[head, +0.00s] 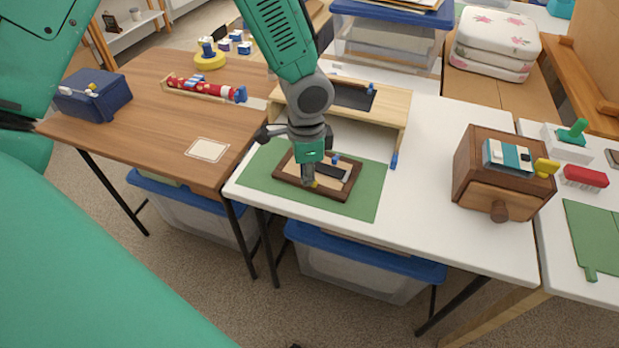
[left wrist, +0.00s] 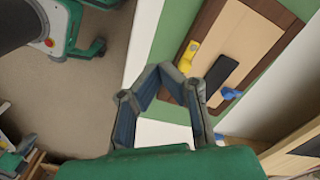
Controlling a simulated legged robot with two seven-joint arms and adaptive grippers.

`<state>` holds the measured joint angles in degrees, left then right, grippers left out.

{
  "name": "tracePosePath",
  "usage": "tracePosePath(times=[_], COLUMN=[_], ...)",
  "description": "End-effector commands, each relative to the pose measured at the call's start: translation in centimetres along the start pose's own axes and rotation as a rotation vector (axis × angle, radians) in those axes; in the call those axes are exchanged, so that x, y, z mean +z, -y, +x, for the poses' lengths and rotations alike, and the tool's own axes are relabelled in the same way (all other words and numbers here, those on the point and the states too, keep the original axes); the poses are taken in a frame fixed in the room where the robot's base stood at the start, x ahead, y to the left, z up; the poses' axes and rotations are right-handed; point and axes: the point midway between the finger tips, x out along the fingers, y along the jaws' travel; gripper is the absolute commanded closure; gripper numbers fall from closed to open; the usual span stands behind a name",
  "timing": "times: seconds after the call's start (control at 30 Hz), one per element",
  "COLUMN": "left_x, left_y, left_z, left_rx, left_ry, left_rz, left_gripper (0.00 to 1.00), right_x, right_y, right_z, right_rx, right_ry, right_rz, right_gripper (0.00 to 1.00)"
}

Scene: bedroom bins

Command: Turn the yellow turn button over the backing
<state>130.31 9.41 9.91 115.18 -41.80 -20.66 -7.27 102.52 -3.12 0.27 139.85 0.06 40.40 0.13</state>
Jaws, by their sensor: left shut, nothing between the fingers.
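A brown wooden frame (head: 347,192) with a light wooden backing lies on a green mat (head: 372,205) on the white table. The yellow turn button (head: 314,184) is at the frame's near-left side, mostly hidden by my gripper. In the left wrist view the yellow turn button (left wrist: 187,55) lies near the inner edge of the frame (left wrist: 204,32), roughly along it. My left gripper (head: 308,182) is shut and empty, pointing down beside the yellow button; contact is unclear.
A wooden stand (head: 398,105) is close behind the frame. A wooden box (head: 500,175) stands to the right on the same table. A brown table (head: 140,140) adjoins on the left. The white top between mat and box is clear.

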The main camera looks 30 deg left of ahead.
Motion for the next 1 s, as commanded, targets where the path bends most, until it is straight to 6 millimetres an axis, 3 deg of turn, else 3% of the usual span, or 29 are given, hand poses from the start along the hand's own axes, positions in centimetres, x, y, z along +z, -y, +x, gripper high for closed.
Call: tracePosePath(times=[1.0], left_x=[0.0], left_y=[0.0], left_z=[3.0], left_rx=[-0.001], left_ry=[0.000], left_rz=[0.001], left_gripper=[1.00], right_x=[0.1], right_y=[0.0], right_z=[1.6], right_rx=[0.000], right_ry=[0.000], right_rz=[0.000], right_gripper=[1.00])
